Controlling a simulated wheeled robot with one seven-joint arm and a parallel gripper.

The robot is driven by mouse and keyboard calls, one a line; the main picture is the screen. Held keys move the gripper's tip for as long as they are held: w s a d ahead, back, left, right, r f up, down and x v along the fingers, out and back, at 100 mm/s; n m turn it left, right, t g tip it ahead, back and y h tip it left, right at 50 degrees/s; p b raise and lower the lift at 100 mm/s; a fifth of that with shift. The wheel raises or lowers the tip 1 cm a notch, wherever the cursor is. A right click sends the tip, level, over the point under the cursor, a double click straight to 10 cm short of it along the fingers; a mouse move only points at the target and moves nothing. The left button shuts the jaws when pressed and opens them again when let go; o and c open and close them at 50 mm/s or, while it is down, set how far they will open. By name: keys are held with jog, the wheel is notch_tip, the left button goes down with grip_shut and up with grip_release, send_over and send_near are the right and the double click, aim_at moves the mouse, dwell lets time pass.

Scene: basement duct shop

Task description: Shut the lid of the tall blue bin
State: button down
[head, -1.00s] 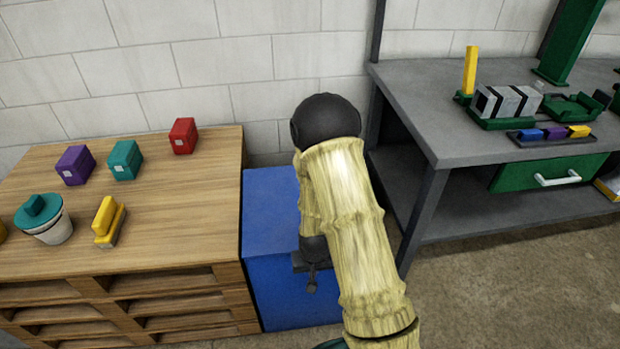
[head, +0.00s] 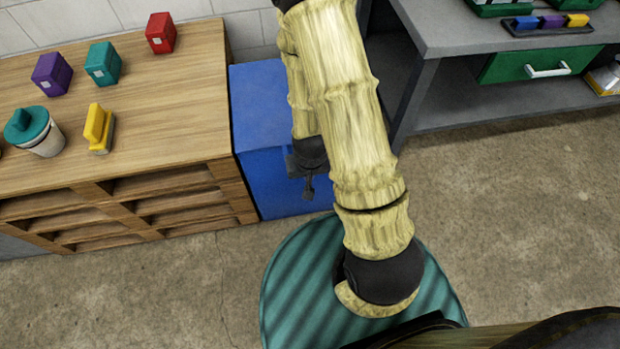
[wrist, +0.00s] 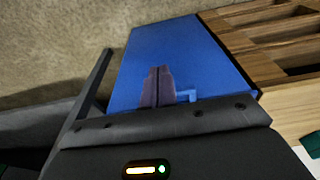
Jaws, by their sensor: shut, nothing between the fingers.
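The tall blue bin (head: 275,185) stands between the wooden cabinet and the grey workbench. Its lid (head: 262,105) looks flat and level across the top, with no gap visible in the head view; my arm hides its right part. My gripper (head: 308,192) points down in front of the bin's upper front in the picture, fingers shut and empty. In the wrist view, my shut fingers (wrist: 157,72) overlap the blue bin (wrist: 190,50), and a small lighter blue tab (wrist: 188,95) shows beside them. I cannot tell whether they touch the bin.
The wooden cabinet (head: 170,120) at left carries coloured boxes, a teal-lidded cup (head: 38,135) and a yellow brush-like item (head: 98,128). The grey workbench (head: 440,30) with a green drawer (head: 540,64) stands at right. Concrete floor (head: 520,200) is open at front right.

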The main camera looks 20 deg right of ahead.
jog(key=shift+r+p, duration=0.3)
jog(key=shift+p, duration=0.7)
jog(key=p, duration=0.3)
jog(key=shift+s+r+p, duration=0.1)
jog(key=shift+s+p, duration=0.15)
jog(key=shift+p, duration=0.1)
jog(key=shift+s+p, duration=0.15)
jog(key=shift+p, duration=0.3)
jog(key=s+p, duration=0.1)
jog(key=p, duration=0.2)
jog(key=shift+s+a+p, duration=0.1)
jog(key=shift+a+p, duration=0.05)
jog(key=shift+p, duration=0.15)
